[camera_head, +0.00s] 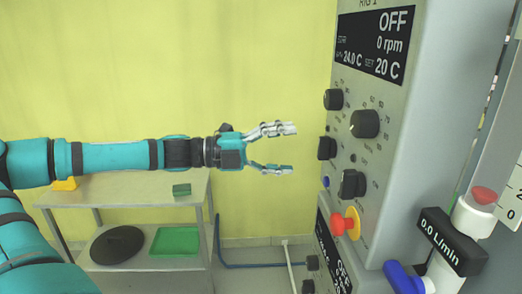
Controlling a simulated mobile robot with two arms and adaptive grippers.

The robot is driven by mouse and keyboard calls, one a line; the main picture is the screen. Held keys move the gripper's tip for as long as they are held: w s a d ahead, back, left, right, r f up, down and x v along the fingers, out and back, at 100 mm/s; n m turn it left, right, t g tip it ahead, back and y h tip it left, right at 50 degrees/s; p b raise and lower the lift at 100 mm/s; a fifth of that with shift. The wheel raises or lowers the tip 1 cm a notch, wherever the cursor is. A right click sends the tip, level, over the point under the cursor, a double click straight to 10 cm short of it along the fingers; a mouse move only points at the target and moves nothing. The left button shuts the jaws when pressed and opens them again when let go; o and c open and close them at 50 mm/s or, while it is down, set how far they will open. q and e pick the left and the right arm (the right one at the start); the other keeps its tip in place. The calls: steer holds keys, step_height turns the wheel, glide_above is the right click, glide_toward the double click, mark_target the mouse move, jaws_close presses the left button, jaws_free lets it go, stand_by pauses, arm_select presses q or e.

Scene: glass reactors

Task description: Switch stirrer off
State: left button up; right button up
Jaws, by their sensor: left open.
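The grey control panel (388,150) stands at the right, tilted in view. Its dark display (372,45) reads OFF, 0 rpm, 24.0 C and SET 20 C. Below it are a large round black knob (365,123) with a printed scale, a smaller upper-left knob (333,99), a left black switch (326,148) and a lower black switch (353,184). Which one is the stirrer's switch is too small to read. My left gripper (293,149) is open and empty, its fingers pointing right at the panel, apart from the left switch. My right gripper is not in view.
A red stop button on a yellow base (347,223) sticks out below the switches. A second panel (334,255) is lower down. A flow meter (452,240) reads 0.0 L/min, with a blue valve handle (403,277). A metal shelf (140,190) stands left, holding a green tray (175,242).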

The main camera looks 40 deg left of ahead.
arm_select(q)
steer(key=v, duration=0.4)
steer(key=shift+s+a, duration=0.25)
steer(key=shift+s, duration=0.05)
